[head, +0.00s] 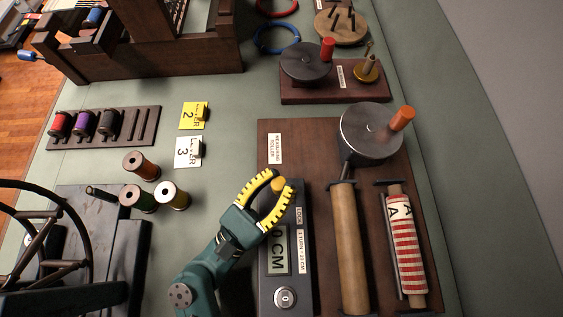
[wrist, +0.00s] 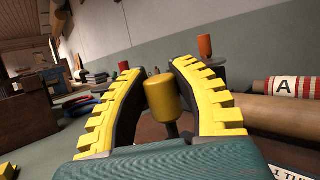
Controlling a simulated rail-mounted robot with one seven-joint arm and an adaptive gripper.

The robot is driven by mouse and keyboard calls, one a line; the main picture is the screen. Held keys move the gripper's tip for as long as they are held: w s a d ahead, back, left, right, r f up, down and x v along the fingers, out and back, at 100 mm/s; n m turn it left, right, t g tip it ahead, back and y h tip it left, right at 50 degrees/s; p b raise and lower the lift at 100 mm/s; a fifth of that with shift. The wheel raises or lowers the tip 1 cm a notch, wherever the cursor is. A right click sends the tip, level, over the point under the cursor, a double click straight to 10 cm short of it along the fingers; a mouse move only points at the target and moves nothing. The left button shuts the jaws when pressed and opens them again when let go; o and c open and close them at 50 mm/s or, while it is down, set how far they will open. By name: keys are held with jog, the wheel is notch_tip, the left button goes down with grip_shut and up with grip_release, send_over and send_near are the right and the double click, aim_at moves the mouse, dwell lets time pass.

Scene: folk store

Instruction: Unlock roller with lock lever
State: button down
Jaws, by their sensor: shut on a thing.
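The lock lever's yellow knob (head: 278,184) stands on the dark control box (head: 299,205), by a LOCK label. It also shows as a yellow cylinder on a thin stem in the wrist view (wrist: 161,92). My gripper (head: 276,182) has its yellow-ridged fingers closed around the knob. The bare wooden roller (head: 349,245) lies to the right of the box. Its dark crank disc (head: 366,138) with an orange handle (head: 402,118) is at the roller's far end.
A red-and-white striped roll (head: 406,250) lies right of the roller. A smaller crank disc (head: 305,63) with a red handle stands behind. Thread spools (head: 141,166) and yellow and white cards (head: 193,115) lie left. Green tabletop between cards and board is clear.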

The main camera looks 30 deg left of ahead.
jog(key=c, duration=0.8)
grip_release()
jog(key=shift+s, duration=0.1)
notch_tip(320, 180, up, 10)
jog(key=shift+c, duration=0.3)
